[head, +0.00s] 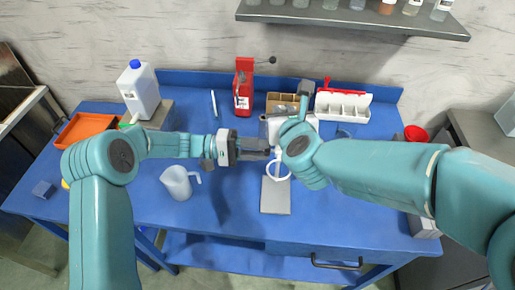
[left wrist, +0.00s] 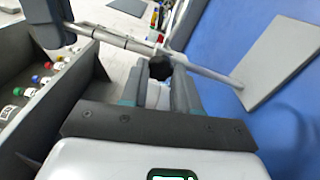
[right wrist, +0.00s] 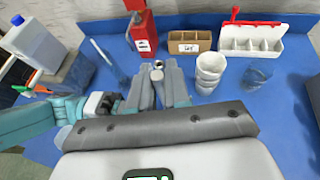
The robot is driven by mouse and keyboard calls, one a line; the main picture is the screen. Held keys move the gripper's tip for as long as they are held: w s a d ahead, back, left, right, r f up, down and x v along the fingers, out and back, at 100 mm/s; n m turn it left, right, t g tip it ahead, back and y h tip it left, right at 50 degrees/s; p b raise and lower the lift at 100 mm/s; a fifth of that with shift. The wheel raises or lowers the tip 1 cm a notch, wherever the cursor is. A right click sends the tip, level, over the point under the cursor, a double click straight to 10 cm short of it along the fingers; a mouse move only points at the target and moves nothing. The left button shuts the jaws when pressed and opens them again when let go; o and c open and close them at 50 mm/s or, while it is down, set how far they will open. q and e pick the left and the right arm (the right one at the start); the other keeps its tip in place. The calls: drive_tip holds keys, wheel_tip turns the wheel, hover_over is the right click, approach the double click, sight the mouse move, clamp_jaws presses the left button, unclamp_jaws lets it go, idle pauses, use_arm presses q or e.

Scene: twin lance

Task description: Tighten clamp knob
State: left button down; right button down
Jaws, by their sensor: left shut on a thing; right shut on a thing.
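A black clamp knob (left wrist: 160,68) sits on a thin metal rod (left wrist: 205,71) in the left wrist view. My left gripper (left wrist: 160,82) is shut on the knob, with a finger on each side of it. In the head view my left gripper (head: 262,150) reaches in from the left above the stand's grey base plate (head: 275,198). A white ring (head: 277,170) shows over the plate. My right gripper (right wrist: 160,78) is shut on a small pale piece, apparently the stand's rod; its grip is mostly hidden. My right arm covers much of the stand in the head view.
A clear jug (head: 176,183) stands left of the plate. A white bottle (head: 138,90), a red device (head: 243,87), a cardboard box (right wrist: 190,42) and a white compartment tray (head: 342,107) stand farther back. Stacked white cups (right wrist: 209,70) are right of my right gripper. The front right tabletop is clear.

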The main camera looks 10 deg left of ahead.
use_arm(q)
drive_tip(key=shift+m, duration=1)
drive_tip(key=c, duration=0.8)
unclamp_jaws()
drive_tip(key=shift+a, duration=0.1)
drive_tip(key=a, duration=0.7)
drive_tip(key=shift+s+a, duration=0.15)
drive_tip(key=shift+s, duration=0.05)
